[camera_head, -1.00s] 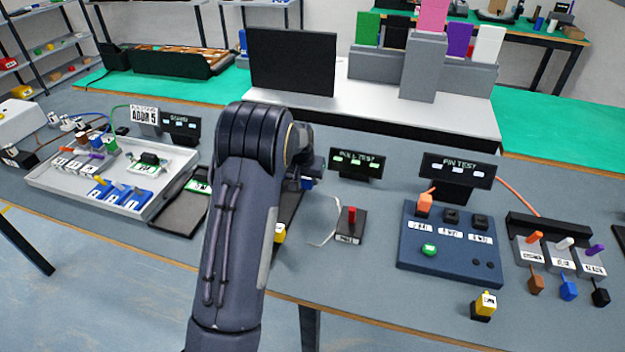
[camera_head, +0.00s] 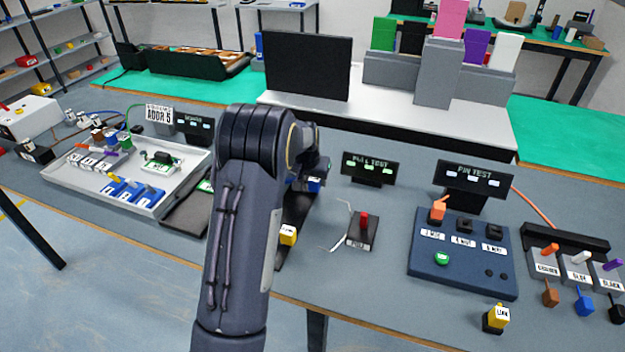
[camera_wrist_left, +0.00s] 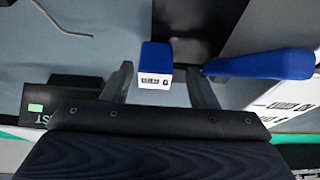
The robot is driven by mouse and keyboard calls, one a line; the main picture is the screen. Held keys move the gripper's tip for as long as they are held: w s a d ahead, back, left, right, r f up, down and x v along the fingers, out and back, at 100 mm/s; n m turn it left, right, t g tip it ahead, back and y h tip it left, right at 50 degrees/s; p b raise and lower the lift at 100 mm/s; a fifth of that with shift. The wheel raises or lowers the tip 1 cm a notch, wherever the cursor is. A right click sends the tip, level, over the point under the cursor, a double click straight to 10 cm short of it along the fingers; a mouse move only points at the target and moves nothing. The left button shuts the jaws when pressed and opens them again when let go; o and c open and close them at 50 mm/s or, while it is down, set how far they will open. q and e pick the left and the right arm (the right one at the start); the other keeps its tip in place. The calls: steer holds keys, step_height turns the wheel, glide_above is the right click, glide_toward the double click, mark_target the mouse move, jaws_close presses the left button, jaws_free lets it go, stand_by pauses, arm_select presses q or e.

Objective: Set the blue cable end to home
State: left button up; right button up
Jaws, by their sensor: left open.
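A small blue cable end (camera_head: 583,305) lies on the table at the right in the head view, between a brown end (camera_head: 550,292) and a black end (camera_head: 617,313). It is in front of a block of labelled slots with orange, white and purple levers. My left arm reaches over the middle of the table, far left of that cable end, and hides its own gripper in the head view. In the left wrist view my left gripper (camera_wrist_left: 160,88) is open. A labelled blue-and-white block (camera_wrist_left: 155,65) shows between its fingers; I cannot tell whether they touch it.
A blue handle-like piece (camera_wrist_left: 260,66) lies beside the right finger in the wrist view. The pin test panel (camera_head: 463,285), a yellow block (camera_head: 497,317) and the red-topped pull test piece (camera_head: 363,233) stand right of my arm. A white tray (camera_head: 60,182) holds parts at left.

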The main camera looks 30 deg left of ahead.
arm_select(q)
steer(key=v, duration=0.6)
steer(key=shift+s+r, duration=0.25)
steer(key=shift+r, duration=0.05)
